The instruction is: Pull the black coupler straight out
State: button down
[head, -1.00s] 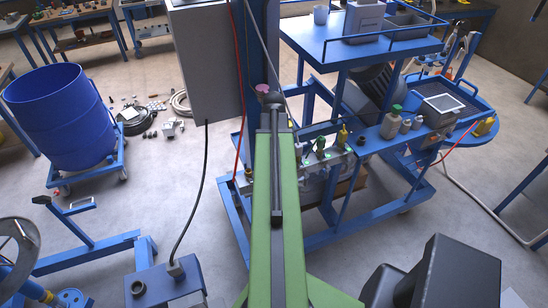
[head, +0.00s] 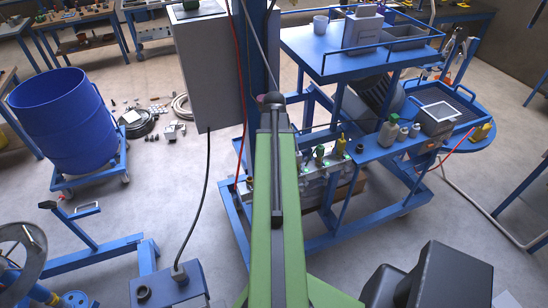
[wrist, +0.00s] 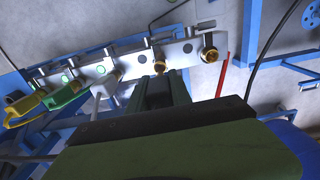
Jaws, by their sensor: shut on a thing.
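A silver manifold (wrist: 120,62) carries a row of fittings in the wrist view. A yellow coupler (wrist: 22,108), a green coupler (wrist: 65,93) and a grey one (wrist: 104,88) stand along it. My gripper (wrist: 163,82) is shut on a dark thing, taken to be the black coupler, mostly hidden between the fingers. A brass fitting (wrist: 160,64) shows just past the fingertips; I cannot tell whether the held coupler touches it. A bare brass-ringed port (wrist: 210,52) is to the right. In the head view, my gripper end is mostly hidden behind the arm, left of the manifold (head: 318,178).
A blue cart (head: 335,62) stands at the right, with bottles (head: 391,130) on its lower shelf. A grey cabinet (head: 208,70) with a black cable stands left of my arm. A blue drum (head: 62,122) is far left.

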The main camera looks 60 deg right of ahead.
jog(key=shift+r+p, duration=1.95)
jog(key=shift+r, duration=0.05)
